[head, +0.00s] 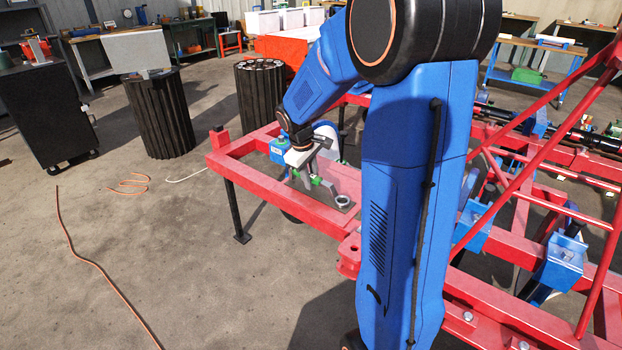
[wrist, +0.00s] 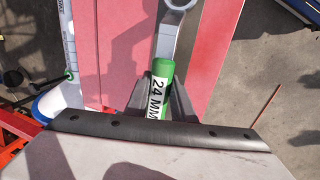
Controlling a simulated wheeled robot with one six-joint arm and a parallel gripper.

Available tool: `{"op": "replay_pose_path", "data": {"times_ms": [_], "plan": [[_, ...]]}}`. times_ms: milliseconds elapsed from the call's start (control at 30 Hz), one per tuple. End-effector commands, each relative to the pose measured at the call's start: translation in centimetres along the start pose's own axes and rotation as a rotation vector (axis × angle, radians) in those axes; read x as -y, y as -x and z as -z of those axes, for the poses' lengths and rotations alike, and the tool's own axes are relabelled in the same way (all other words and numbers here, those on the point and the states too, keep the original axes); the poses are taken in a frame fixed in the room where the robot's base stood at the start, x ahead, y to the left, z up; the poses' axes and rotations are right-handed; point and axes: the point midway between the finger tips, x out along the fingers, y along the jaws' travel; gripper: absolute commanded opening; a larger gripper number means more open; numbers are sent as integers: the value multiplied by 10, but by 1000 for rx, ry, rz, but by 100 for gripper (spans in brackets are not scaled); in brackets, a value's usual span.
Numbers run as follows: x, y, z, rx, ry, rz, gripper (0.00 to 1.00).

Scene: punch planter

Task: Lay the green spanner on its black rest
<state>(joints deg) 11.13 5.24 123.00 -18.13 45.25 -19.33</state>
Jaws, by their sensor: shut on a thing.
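The green spanner (wrist: 162,75) has a green handle with a white "24 MM" label and a bare metal shaft and ring end. My gripper (wrist: 161,100) is shut on its handle, with a dark jaw on each side of it. The metal ring end (head: 342,201) points away from the jaws, toward the lower right in the head view. There my gripper (head: 314,180) holds the spanner low over the left end of the red frame. Whether the spanner touches anything below is unclear. I cannot make out the black rest in either view.
The red planter frame (head: 270,187) stands on dark legs and runs right, with blue units (head: 563,262) on it. Two black ribbed bins (head: 160,115) and a black cabinet (head: 45,115) stand behind on the left.

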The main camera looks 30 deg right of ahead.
Motion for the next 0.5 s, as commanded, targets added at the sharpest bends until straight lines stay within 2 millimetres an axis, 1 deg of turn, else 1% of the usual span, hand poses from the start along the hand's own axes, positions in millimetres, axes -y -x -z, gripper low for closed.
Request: {"op": "replay_pose_path", "data": {"times_ms": [33, 67, 100, 133, 367, 500], "plan": [[0, 0, 0, 0, 0, 0, 0], [0, 0, 0, 0, 0, 0, 29], [0, 0, 0, 0, 0, 0, 39], [0, 0, 0, 0, 0, 0, 41], [0, 0, 0, 0, 0, 0, 41], [1, -4, 0, 1, 0, 1, 41]]}}
